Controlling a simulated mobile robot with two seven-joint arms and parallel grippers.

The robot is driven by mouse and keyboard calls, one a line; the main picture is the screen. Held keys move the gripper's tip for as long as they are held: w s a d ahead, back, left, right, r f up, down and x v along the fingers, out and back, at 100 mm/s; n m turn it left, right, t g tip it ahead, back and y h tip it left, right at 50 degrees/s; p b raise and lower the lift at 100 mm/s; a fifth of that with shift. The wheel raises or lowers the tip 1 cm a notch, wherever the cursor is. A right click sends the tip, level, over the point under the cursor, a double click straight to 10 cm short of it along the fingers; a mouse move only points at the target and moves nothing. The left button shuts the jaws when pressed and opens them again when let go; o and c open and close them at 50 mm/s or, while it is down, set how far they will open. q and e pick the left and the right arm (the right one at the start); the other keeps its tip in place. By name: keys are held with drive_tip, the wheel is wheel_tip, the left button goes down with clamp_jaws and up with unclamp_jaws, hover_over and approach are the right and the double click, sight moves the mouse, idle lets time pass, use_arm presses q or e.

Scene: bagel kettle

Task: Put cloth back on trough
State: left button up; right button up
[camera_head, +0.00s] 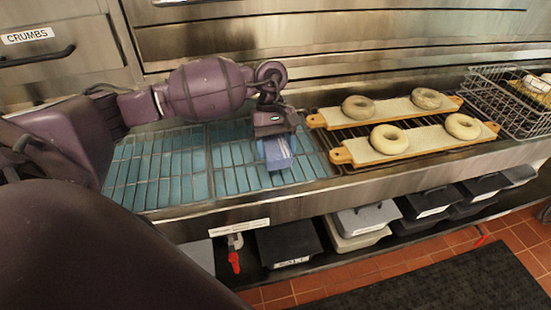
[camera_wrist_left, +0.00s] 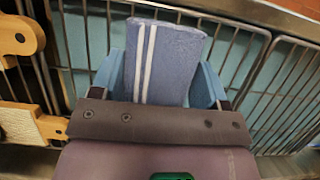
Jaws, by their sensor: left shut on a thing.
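A blue cloth (camera_head: 279,153) with pale stripes hangs from my left gripper (camera_head: 273,140), which is shut on it. In the left wrist view the cloth (camera_wrist_left: 168,60) shows two white stripes, and the blue fingers (camera_wrist_left: 160,85) show at its two sides. The trough (camera_head: 165,213) is a long steel counter with blue-green lined bays under wire grates. The gripper and cloth are over the right part of the lined bays, left of the boards. I cannot tell whether the cloth touches the grate. My right gripper is not in view.
Two wooden boards (camera_head: 349,157) with pale covers carry several bagels on a rack at the right. A wire basket (camera_head: 500,100) stands at the far right. Lidded bins (camera_head: 287,243) sit on the shelf below. The grates to the left look clear.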

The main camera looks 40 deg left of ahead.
use_arm(q)
wheel_tip(320, 180, down, 4)
drive_tip(key=shift+f, duration=0.1)
drive_tip(key=shift+f, duration=0.1)
drive_tip(key=o, duration=0.9)
drive_tip(key=b+v, duration=0.1)
drive_tip(key=v, duration=1.1)
